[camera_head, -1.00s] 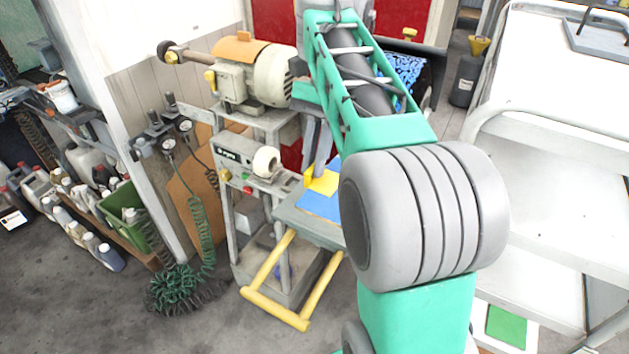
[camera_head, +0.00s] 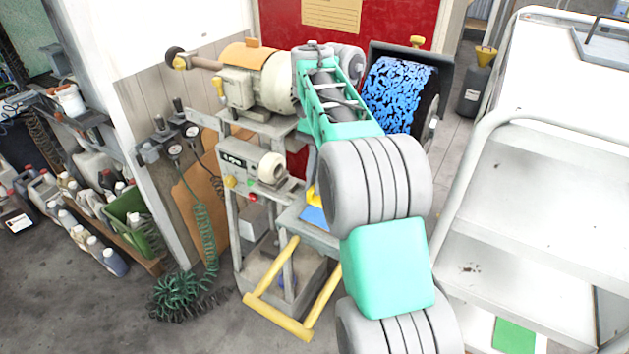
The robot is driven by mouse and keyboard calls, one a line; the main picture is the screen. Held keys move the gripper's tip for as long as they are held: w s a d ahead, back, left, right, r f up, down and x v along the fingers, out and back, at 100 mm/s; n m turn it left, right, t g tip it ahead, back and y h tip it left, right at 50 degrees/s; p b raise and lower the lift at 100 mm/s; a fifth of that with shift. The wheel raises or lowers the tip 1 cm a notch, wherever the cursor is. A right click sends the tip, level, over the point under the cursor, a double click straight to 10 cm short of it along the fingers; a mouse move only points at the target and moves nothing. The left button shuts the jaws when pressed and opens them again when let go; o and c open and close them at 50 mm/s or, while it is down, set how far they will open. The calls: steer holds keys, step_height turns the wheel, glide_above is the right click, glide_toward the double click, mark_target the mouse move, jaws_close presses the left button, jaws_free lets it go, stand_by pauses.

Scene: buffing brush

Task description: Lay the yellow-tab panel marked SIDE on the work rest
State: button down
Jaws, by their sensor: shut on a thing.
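A blue panel (camera_head: 314,217) with a yellow part (camera_head: 311,194) on its far side shows at the left edge of my arm. It appears at the grey work rest (camera_head: 291,217), on the front of the machine stand. My arm covers most of the panel, and no marking can be read. I cannot tell whether the panel lies flat on the rest or is held just above it. My gripper is hidden behind my own arm links, so its fingers and their hold do not show.
A motor (camera_head: 258,80) and a blue-speckled brush drum (camera_head: 398,97) stand above the rest. A yellow tubular frame (camera_head: 277,318) projects in front. A white shelved cart (camera_head: 540,190) stands right, with a green panel (camera_head: 513,335) low down. Green hose (camera_head: 178,296) lies on the floor at left.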

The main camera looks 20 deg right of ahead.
steer(key=c, duration=1.5)
jaws_free()
steer(key=shift+d+r+p, duration=0.1)
steer(key=shift+r+p, duration=0.35)
steer(key=shift+p, duration=0.05)
steer(key=p+v, duration=0.5)
steer(key=v, duration=0.6)
steer(key=shift+w+d+r, duration=0.1)
steer(key=shift+w, duration=0.05)
steer(key=shift+r, duration=0.1)
